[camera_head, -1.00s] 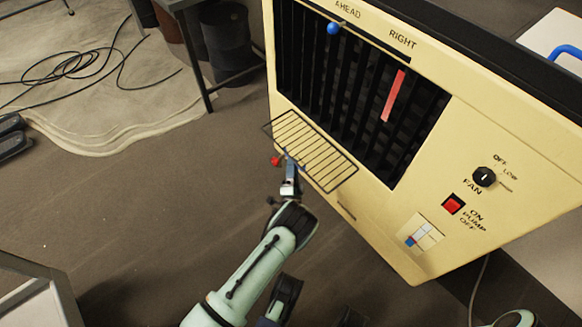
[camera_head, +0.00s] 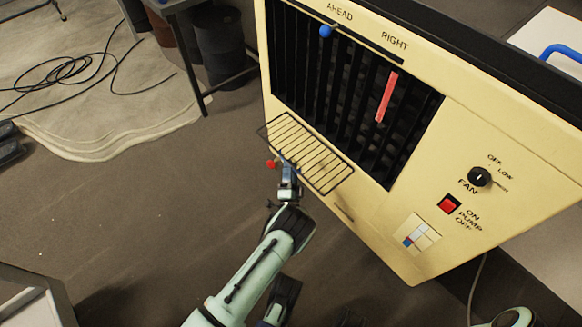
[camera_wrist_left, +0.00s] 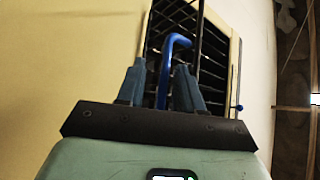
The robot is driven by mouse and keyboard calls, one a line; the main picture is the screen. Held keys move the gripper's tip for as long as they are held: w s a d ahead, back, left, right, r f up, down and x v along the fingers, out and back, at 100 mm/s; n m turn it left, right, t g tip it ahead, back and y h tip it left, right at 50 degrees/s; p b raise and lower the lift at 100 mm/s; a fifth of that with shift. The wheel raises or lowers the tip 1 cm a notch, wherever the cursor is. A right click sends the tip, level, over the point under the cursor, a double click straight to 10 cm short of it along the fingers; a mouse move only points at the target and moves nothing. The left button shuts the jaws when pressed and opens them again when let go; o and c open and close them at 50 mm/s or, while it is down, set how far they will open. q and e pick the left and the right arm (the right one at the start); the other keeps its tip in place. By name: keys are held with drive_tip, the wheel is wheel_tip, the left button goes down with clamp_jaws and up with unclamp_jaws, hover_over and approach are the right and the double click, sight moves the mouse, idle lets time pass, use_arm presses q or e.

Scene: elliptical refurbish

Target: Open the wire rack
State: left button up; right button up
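The wire rack (camera_head: 322,166) is a dark frame with thin parallel bars. It stands out from the front of the cream cooler panel (camera_head: 440,150), at the lower left of the black louvred grille. A small red knob (camera_head: 271,164) shows by its left side. My left gripper (camera_head: 285,160) is at the rack's lower left edge. In the left wrist view, its two blue-grey fingers (camera_wrist_left: 160,75) are apart, with a bent blue bar (camera_wrist_left: 168,60) showing between them. Whether they touch the bar cannot be told.
A blue-knobbed lever (camera_head: 326,31) is at the grille's top. A fan dial (camera_head: 480,177) and a red pump switch (camera_head: 449,204) are at the right. A table leg (camera_head: 191,65) and dark bins (camera_head: 220,45) stand at the upper left.

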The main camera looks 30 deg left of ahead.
use_arm(q)
drive_tip(key=p+v, duration=0.2)
drive_tip(key=v, duration=1.1)
drive_tip(key=shift+p, duration=0.4)
use_arm(e)
drive_tip(key=w+r+t, duration=0.2)
drive_tip(key=w+r, duration=0.1)
drive_tip(key=w, duration=0.3)
drive_tip(key=shift+a+r, duration=0.15)
drive_tip(key=shift+a, duration=0.2)
use_arm(q)
drive_tip(key=shift+w+r, duration=0.1)
use_arm(e)
drive_tip(key=shift+s, duration=0.1)
